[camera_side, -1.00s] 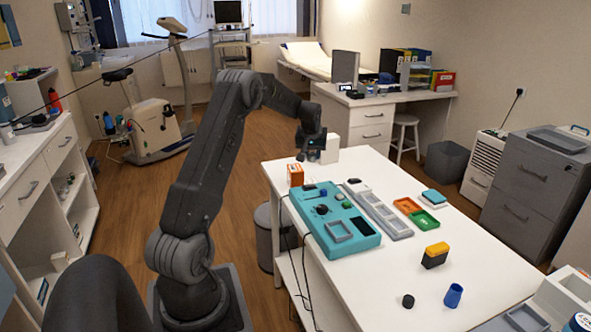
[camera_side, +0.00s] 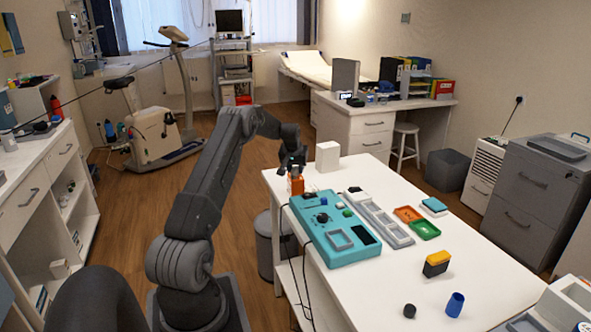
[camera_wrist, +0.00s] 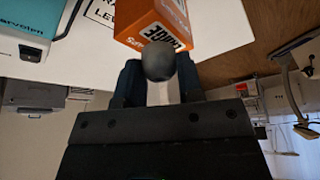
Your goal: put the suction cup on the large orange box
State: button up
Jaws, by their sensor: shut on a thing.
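The large orange box (camera_side: 297,186) stands at the far left corner of the white table in the side view. My gripper (camera_side: 294,170) is directly above or against the box top, pointing down. In the wrist view my gripper (camera_wrist: 160,75) is shut on a dark round-ended piece, which looks like the suction cup (camera_wrist: 158,61). It overlaps the box's edge in that view; I cannot tell whether it touches the box.
A white box (camera_side: 327,156) stands close to the right of my gripper. A teal device (camera_side: 335,232) with knobs, a grey tray (camera_side: 378,222), and orange (camera_side: 407,214) and green (camera_side: 425,230) trays lie nearer. The table's left edge is close to the orange box.

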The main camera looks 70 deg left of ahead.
jog(key=shift+f, duration=0.35)
jog(key=o, duration=0.9)
